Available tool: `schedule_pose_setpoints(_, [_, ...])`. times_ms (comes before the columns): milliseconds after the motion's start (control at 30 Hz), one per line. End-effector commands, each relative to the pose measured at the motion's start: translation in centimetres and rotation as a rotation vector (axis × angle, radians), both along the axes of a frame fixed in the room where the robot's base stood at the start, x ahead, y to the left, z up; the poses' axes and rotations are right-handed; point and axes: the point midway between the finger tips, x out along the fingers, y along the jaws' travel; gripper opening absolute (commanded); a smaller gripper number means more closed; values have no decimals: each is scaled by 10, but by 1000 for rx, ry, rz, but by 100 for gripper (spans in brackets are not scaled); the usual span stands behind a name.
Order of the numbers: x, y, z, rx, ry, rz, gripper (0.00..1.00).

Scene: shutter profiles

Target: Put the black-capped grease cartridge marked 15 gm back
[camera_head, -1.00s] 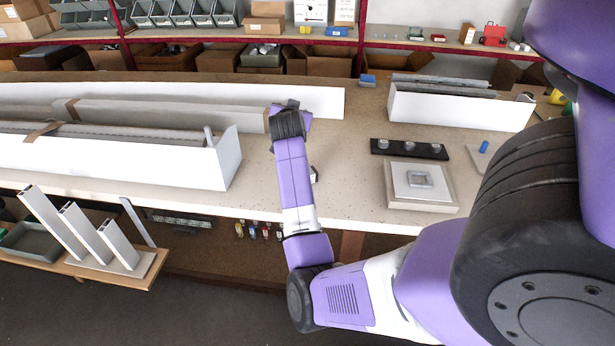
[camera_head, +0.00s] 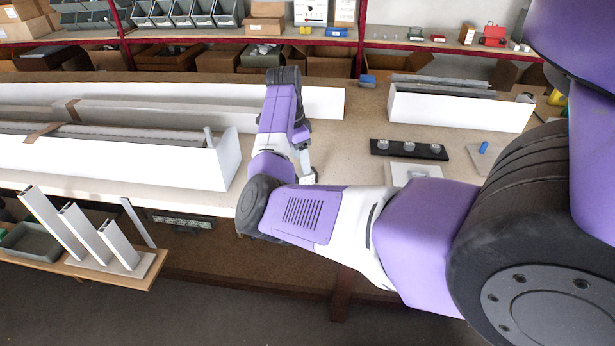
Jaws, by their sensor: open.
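My gripper (camera_head: 309,177) is small and partly hidden at the end of my arm. It points down over the bench top, near the front edge and left of the white square plate. It is open, with nothing seen between its fingers. I cannot make out a black-capped cartridge or a 15 gm marking. The row of small coloured items under the bench's front edge is now hidden behind my arm. A black strip (camera_head: 375,149) with several pale round pieces lies on the bench to the right of my gripper.
Long white profiles (camera_head: 225,163) fill the bench's left. A white box-like profile (camera_head: 460,114) stands at the back right. A blue piece (camera_head: 484,147) rests on a grey plate. My arm partly covers the white square plate (camera_head: 405,169). Upright profile samples (camera_head: 84,236) stand at lower left.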

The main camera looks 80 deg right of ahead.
Motion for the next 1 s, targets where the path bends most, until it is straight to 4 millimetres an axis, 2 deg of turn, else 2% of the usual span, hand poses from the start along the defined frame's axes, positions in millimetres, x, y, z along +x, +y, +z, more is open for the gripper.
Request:
schedule_pose_setpoints(500, [-10, -5, -59, -1, 0, 2, 62])
schedule_pose_setpoints(767, [-11, -6, -64, -3, -1, 2, 62])
schedule_pose_setpoints(800, [-11, -6, -64, -3, -1, 2, 60])
schedule_pose_setpoints(1000, [-10, -6, -64, -3, -1, 2, 21])
